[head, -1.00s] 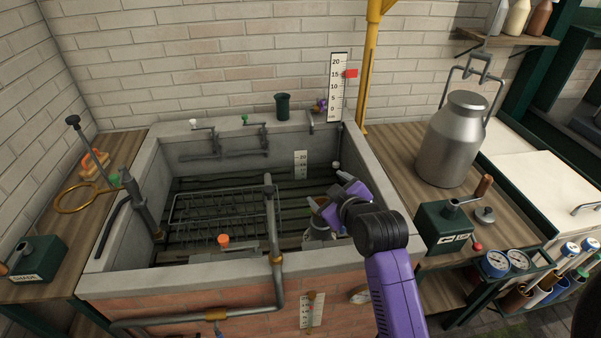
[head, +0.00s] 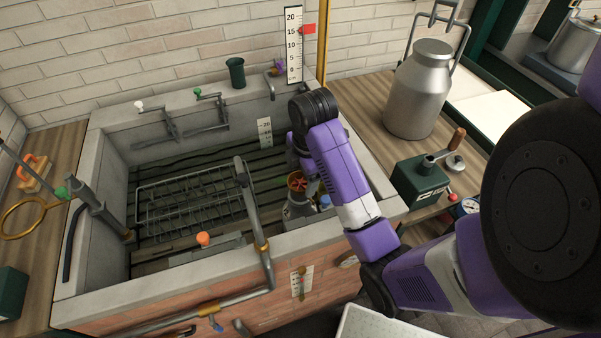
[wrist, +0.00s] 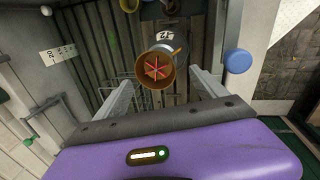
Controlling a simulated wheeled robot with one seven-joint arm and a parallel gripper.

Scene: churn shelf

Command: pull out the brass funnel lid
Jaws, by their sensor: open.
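The brass funnel lid (head: 297,183) is a small round brass cup with a red star-shaped part inside. It sits on top of a grey metal body (head: 299,208) in the right part of the sink. In the wrist view the funnel lid (wrist: 157,72) faces me, ahead of and roughly between my fingers. My gripper (wrist: 160,80) is open, with two pale fingers and nothing held between them. In the head view my arm hides most of my gripper, and the gap between fingers and lid is hard to judge.
The concrete sink (head: 110,265) holds a wire rack (head: 195,200) on its left. A grey pipe (head: 252,205) with a bend rises beside the lid. A blue knob (wrist: 238,61) is close right of it. A milk can (head: 415,95) and green crank box (head: 420,182) stand right.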

